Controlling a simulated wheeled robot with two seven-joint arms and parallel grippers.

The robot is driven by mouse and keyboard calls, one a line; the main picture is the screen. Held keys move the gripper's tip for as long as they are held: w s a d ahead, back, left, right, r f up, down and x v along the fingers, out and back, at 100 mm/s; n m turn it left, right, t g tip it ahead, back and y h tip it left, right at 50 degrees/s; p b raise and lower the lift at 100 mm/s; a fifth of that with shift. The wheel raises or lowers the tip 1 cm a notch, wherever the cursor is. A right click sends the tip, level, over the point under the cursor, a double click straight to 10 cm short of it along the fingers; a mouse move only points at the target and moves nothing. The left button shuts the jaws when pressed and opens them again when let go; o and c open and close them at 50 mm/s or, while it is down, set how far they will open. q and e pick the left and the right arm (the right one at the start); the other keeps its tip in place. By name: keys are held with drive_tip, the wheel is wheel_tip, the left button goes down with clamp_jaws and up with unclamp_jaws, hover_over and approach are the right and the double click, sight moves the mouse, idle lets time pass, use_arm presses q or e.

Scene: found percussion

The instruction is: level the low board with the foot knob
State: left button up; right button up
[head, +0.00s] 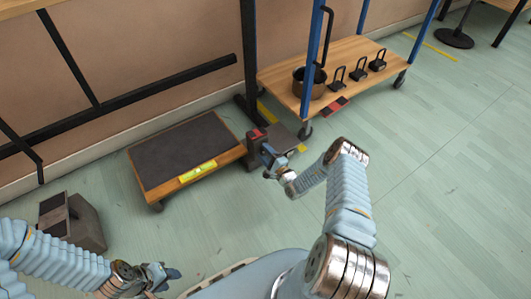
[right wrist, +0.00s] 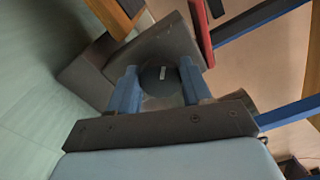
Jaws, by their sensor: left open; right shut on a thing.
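The low board (head: 180,143) has a dark top and a wooden edge and lies close to the floor on small feet. A yellow level (head: 198,172) sits at its front edge; its bubble is too small to read. My right gripper (head: 268,155) is low, just right of the board. In the right wrist view its blue fingers (right wrist: 160,88) are shut on a dark round knob (right wrist: 160,74) with a small white mark. The knob is hidden in the head view. My left gripper (head: 160,277) is open and empty above the floor at the lower left, away from the board.
Grey blocks stand beside the board's right end, one with a red top (head: 257,133). A wheeled cart (head: 345,55) with a pot (head: 308,83) and several handled weights stands behind right. A grey block (head: 87,225) sits at left. The right floor is clear.

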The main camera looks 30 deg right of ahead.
drive_tip(key=shift+f, duration=0.1)
idle(0.5)
drive_tip(key=o, duration=1.1)
drive_tip(key=shift+c, duration=0.2)
drive_tip(key=s+d+p, duration=0.1)
drive_tip(key=s+p, duration=0.1)
drive_tip(key=s, duration=1.2)
